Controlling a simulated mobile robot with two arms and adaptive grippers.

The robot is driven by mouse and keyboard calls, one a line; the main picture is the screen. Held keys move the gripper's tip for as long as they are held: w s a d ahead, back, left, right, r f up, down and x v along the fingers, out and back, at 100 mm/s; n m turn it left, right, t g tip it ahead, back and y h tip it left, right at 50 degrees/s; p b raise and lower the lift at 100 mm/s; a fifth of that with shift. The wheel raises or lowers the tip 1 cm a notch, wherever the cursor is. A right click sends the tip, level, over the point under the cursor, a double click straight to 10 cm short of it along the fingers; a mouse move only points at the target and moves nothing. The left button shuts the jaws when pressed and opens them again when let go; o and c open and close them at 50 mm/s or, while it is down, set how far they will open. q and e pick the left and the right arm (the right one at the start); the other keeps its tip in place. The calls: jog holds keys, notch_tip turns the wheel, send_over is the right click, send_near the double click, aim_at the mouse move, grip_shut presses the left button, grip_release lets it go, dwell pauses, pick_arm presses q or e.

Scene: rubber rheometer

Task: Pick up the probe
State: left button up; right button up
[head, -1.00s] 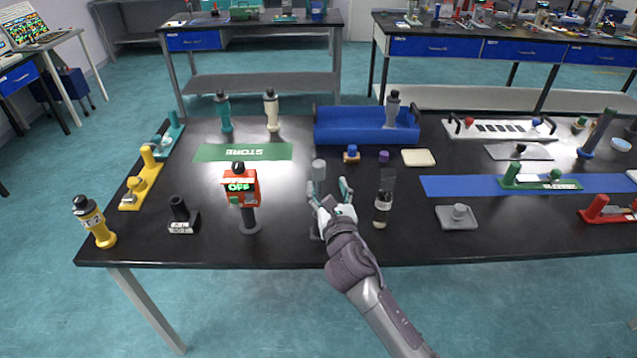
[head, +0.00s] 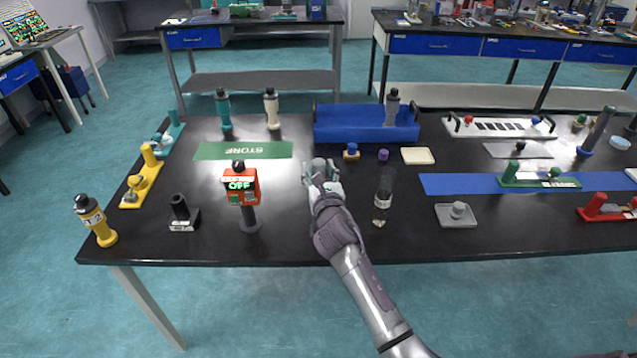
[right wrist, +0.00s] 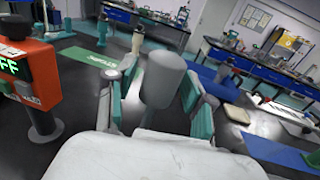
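A grey cylinder with a rounded top (head: 318,165), likely the probe, stands upright at the middle of the black table. My left gripper is not in view.
An orange box reading OFF (head: 240,186) stands on a post left of my right gripper. A dark bottle (head: 382,207) stands close to its right. A blue tray (head: 350,128) is behind. The green STORE mat (head: 215,151) lies at back left, mostly bare.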

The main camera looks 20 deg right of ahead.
grip_shut()
